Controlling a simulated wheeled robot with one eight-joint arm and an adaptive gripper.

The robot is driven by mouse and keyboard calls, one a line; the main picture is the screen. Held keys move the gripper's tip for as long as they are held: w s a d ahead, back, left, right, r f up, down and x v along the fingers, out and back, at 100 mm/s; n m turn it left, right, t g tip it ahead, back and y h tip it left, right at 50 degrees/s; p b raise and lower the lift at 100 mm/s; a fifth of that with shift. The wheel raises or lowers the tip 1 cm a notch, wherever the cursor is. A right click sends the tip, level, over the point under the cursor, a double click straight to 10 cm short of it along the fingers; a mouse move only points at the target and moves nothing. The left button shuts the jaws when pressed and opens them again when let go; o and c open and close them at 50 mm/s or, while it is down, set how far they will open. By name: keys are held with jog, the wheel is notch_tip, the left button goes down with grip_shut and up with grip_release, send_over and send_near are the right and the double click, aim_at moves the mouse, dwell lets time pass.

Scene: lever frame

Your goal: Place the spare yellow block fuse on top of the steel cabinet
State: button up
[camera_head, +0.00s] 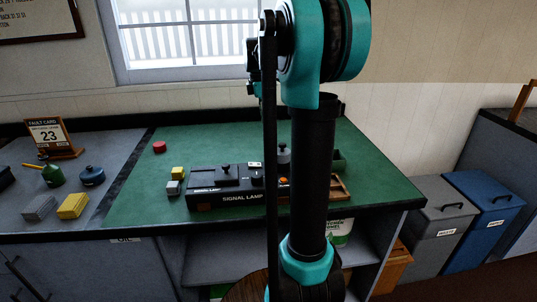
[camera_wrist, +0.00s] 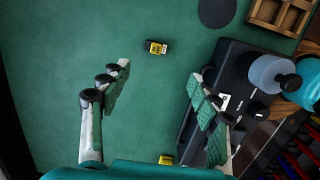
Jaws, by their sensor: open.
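A small yellow block with a black end and a printed label (camera_wrist: 156,47) lies on the green bench top in the wrist view, beyond and between my fingertips. It does not show in the head view. A second yellow piece (camera_wrist: 166,159) shows near the bottom edge, partly cut off by my gripper body. In the head view a yellow block (camera_head: 178,172) sits left of the signal lamp box. I cannot tell which is the spare fuse. My gripper (camera_wrist: 160,78) is open and empty, its fingers spread wide over the bench. I cannot pick out the steel cabinet for certain.
The black signal lamp box (camera_head: 225,186) stands mid-bench; in the wrist view it (camera_wrist: 232,70) lies close to my right finger. A wooden tray (camera_wrist: 281,12) is at the top right. Bins (camera_head: 440,210) stand right of the bench. The bench top's left part is mostly clear.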

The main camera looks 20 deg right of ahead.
aim_at(270, 148)
jog(key=f, duration=0.5)
jog(key=d+f, duration=0.1)
jog(key=f, duration=0.1)
jog(key=shift+f, duration=0.2)
jog(key=f, duration=0.3)
jog(key=shift+w+d+f, duration=0.3)
jog(key=shift+d+f, duration=0.05)
jog(key=shift+f, duration=0.05)
jog(key=shift+s+d+f, duration=0.1)
jog(key=shift+f, duration=0.6)
jog(key=shift+c, duration=0.2)
jog(key=c, duration=1.1)
jog(key=shift+c, duration=0.2)
jog(key=shift+r, duration=0.15)
